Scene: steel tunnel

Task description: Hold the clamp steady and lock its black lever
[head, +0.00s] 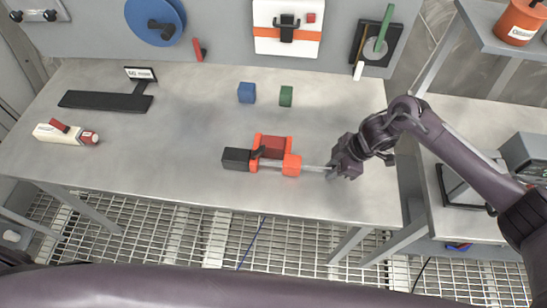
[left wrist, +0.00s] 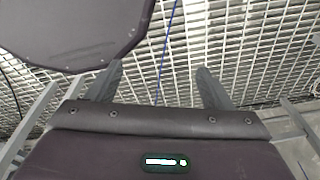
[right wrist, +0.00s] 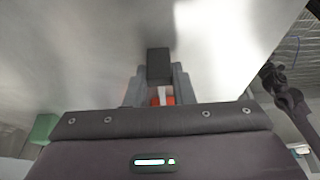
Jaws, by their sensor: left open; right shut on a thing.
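The clamp (head: 273,146) lies on the steel workbench, with an orange-red body, a black block (head: 236,159) at its left end and a thin metal bar (head: 314,168) reaching right. Its small black lever (head: 258,152) sticks up at a slant by the body; whether it is locked I cannot tell. My right gripper (head: 333,170) is shut on the clamp at the bar's right end. In the right wrist view, the fingers partly hide the red part (right wrist: 161,97), with a black block (right wrist: 158,66) beyond. My left gripper (left wrist: 158,82) is open and empty over the floor grating, away from the clamp.
A blue cube (head: 246,92) and a green cube (head: 286,96) stand behind the clamp. A black stand (head: 105,101) and a white-red tool (head: 65,134) lie at left. A wall panel (head: 287,28) is behind. The bench's front strip (head: 190,190) is clear.

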